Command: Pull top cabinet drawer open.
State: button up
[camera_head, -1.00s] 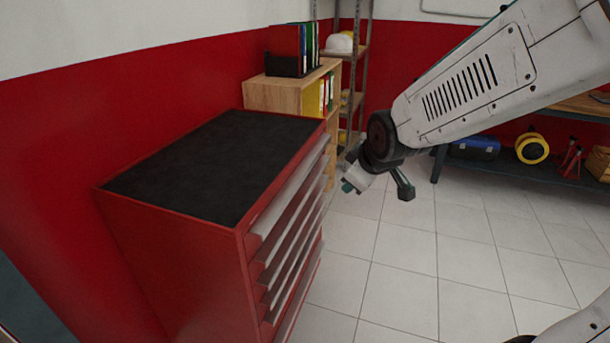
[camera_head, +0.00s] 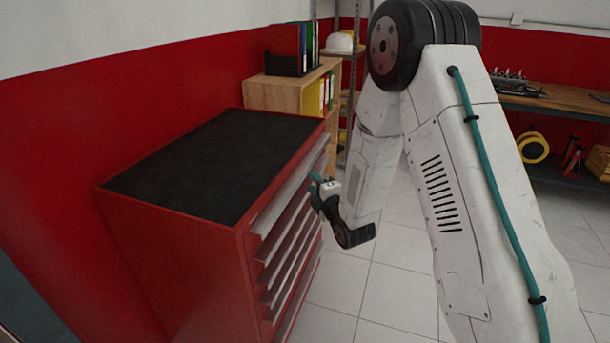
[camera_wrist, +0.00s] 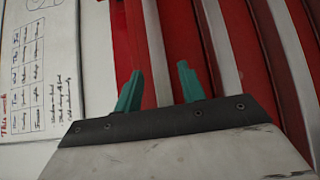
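The red tool cabinet (camera_head: 180,260) has a black top and a stack of drawers with long pale handle strips on its right-hand front. The top drawer (camera_head: 290,191) is at the upper edge of that front and looks shut. My gripper (camera_head: 317,180) is close to the drawer front, near the far end of the top handles. In the wrist view, its two teal fingers (camera_wrist: 158,90) are spread apart, with red drawer fronts and pale handle strips (camera_wrist: 157,50) behind them. Nothing is held between the fingers. I cannot tell whether a finger touches a handle.
A wooden shelf (camera_head: 275,94) with binders stands behind the cabinet, by a metal rack. A workbench (camera_head: 560,103) is at the back right. Tiled floor (camera_head: 395,280) is free in front of the drawers. The wrist view shows a paper chart (camera_wrist: 38,70) at left.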

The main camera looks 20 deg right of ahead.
aim_at(306, 175)
jog(key=shift+w+a, duration=0.15)
jog(key=shift+w, duration=0.9)
jog(key=shift+w+a, duration=0.2)
jog(key=shift+w, duration=0.85)
jog(key=shift+w+a, duration=0.15)
jog(key=shift+w, duration=0.9)
jog(key=shift+c, duration=0.3)
grip_shut()
